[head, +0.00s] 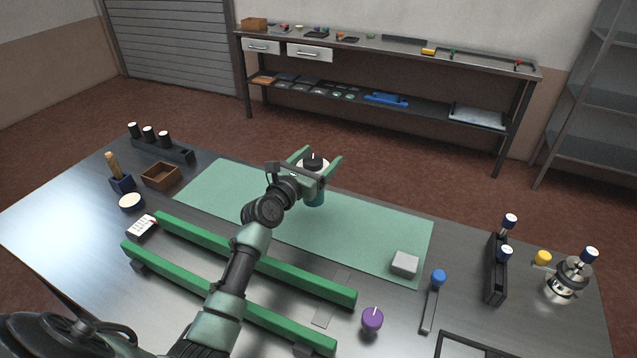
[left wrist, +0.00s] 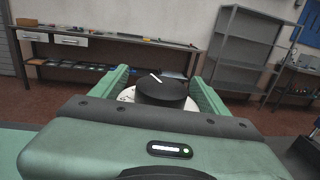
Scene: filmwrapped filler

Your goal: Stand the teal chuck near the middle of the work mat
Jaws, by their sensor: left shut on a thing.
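The teal chuck (head: 316,199) has a teal lower body, a pale collar and a black top with a white line. My left gripper (head: 317,163) is shut on it, one green finger on each side. The left wrist view shows the black top (left wrist: 162,92) and part of the pale collar between the fingers. The chuck looks about upright over the far middle part of the green work mat (head: 370,235). My gripper partly covers it, and I cannot tell whether its base touches the mat. My right gripper is not in view.
A grey block (head: 404,263) lies on the mat's right end. Two green rails (head: 255,262) run along the near side, under my left arm. A purple knob (head: 372,319), a blue-topped tool (head: 437,280) and a black rack (head: 496,268) stand right. A brown box (head: 160,175) stands left.

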